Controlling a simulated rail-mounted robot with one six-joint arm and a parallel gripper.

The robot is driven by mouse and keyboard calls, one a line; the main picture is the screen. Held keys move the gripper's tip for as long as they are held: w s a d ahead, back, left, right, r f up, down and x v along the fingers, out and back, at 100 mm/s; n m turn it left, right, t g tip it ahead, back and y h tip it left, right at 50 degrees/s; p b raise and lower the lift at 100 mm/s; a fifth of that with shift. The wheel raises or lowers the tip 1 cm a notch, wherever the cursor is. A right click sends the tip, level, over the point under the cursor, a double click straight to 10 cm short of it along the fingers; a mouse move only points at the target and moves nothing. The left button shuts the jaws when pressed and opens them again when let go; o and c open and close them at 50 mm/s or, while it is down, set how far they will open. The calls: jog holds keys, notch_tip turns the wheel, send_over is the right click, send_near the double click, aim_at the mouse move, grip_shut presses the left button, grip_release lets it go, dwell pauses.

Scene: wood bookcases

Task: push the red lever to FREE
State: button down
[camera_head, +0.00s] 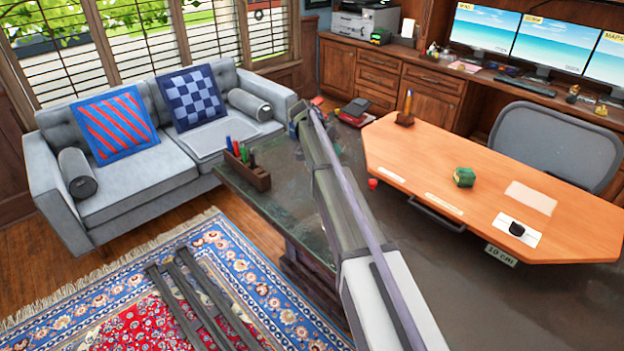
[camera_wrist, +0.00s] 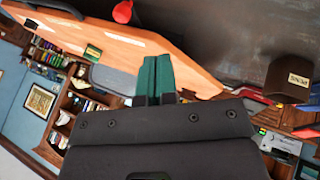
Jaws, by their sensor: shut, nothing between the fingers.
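A small red knob (camera_head: 372,183), which looks like the red lever's end, stands beside the near left edge of the orange wooden board (camera_head: 410,150). It also shows at the top of the wrist view (camera_wrist: 122,12), close to the board's edge. Its shaft and any FREE marking cannot be made out. My gripper (camera_wrist: 158,75) shows green fingers closed together with nothing between them. It is apart from the red knob, which lies beyond the fingertips in the wrist view. In the head view my arm reaches over the dark table, left of the knob, and its fingertips are hard to see.
The dark table (camera_head: 285,200) carries a pen holder (camera_head: 248,170). A brown block (camera_wrist: 288,80) shows in the wrist view.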

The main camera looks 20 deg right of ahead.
jog(key=shift+s+d+m, duration=0.3)
jog(key=shift+d+m, duration=0.2)
jog(key=shift+d, duration=0.15)
jog(key=shift+f, duration=0.1)
jog(key=s+d+f+b, duration=0.4)
jog(key=d+f+b, duration=0.4)
jog(key=shift+s+f, duration=0.15)
jog(key=shift+s, duration=0.15)
jog(key=shift+a, duration=0.15)
